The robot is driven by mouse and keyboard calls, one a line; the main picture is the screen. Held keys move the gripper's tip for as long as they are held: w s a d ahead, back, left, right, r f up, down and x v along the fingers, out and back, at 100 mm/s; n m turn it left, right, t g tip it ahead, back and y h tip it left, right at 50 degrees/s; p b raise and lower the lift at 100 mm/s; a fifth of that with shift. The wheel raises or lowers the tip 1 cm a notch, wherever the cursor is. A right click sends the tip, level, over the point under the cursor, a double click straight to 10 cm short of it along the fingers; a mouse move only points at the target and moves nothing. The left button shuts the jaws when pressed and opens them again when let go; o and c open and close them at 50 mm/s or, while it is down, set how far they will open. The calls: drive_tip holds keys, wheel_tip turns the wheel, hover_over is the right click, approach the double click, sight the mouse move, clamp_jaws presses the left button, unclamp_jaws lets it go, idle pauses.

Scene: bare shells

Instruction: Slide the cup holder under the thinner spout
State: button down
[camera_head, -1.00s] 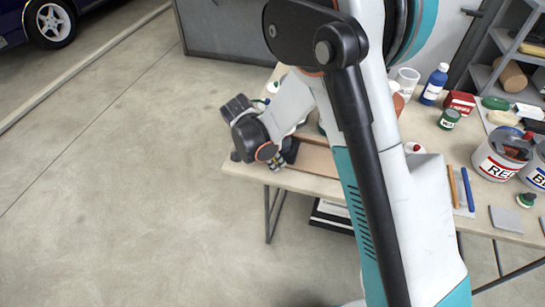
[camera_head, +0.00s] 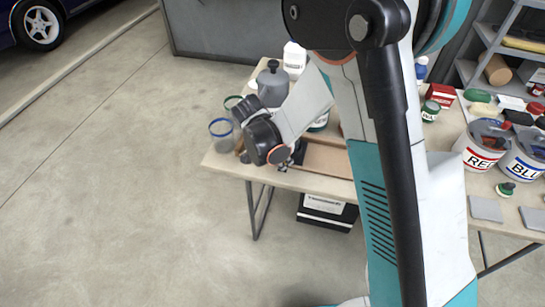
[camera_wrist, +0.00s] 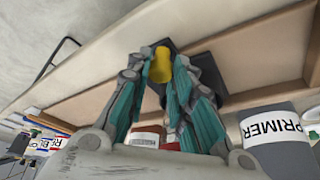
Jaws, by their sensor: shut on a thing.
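In the wrist view my gripper (camera_wrist: 160,72) is shut on a yellow knob (camera_wrist: 160,66). Right behind the knob is a dark grey block (camera_wrist: 205,72), seemingly the cup holder, set against a pale wooden channel (camera_wrist: 252,62). In the head view my gripper (camera_head: 283,160) is low at the table's front left, its fingertips mostly hidden. The wooden channel (camera_head: 328,159) runs right from it, and a dark part of the holder (camera_head: 298,151) shows beside it. I cannot make out either spout, and my arm covers part of the area behind the channel.
A blue-rimmed clear cup (camera_head: 221,130) and a green-rimmed one (camera_head: 232,102) stand left of my gripper. A grey container with a black knob (camera_head: 272,86) and a white bottle (camera_head: 294,58) stand behind. The PRIMER can (camera_wrist: 272,135) shows in the wrist view. Paint buckets (camera_head: 481,146) stand right.

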drive_tip(key=d, duration=0.1)
drive_tip(key=s+d, duration=0.1)
drive_tip(key=d, duration=0.1)
drive_tip(key=s+d, duration=0.1)
drive_tip(key=d, duration=0.1)
drive_tip(key=shift+d, duration=0.2)
drive_tip(key=c, duration=1.4)
unclamp_jaws()
drive_tip(key=shift+c, duration=0.2)
drive_tip(key=shift+a+r, duration=0.1)
drive_tip(key=v, duration=1.1)
drive_tip(key=shift+r, duration=0.35)
drive_tip(key=shift+a, duration=0.15)
